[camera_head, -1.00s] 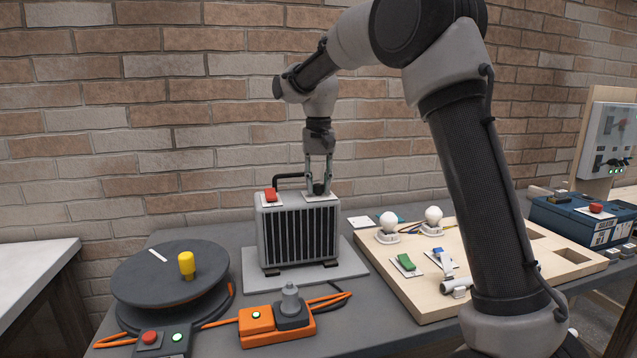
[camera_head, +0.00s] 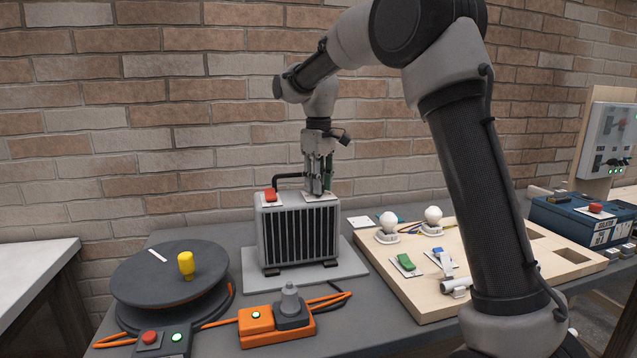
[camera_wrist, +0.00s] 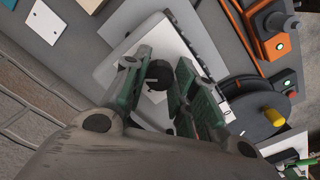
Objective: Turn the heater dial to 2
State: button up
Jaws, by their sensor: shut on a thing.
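The heater (camera_head: 297,236) is a grey ribbed box on the table, with a red switch (camera_head: 270,194) on its top left and a white dial plate (camera_head: 334,198) on its top right. My gripper (camera_head: 318,190) points straight down onto that plate. In the wrist view the black round dial (camera_wrist: 158,75) sits between the two green-grey fingers of my gripper (camera_wrist: 160,82), which are shut on it. In the head view the fingers hide the dial. The dial's numbers and pointer setting cannot be read clearly.
A cable reel (camera_head: 172,280) with a yellow knob stands at the left front. An orange socket box (camera_head: 257,325) lies before the heater. A wooden board (camera_head: 470,265) with bulbs and switches is at the right. A brick wall is behind.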

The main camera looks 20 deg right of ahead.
jog(key=shift+n, duration=0.8)
jog(key=o, duration=1)
jog(key=shift+o, duration=0.2)
notch_tip(320, 180, up, 12)
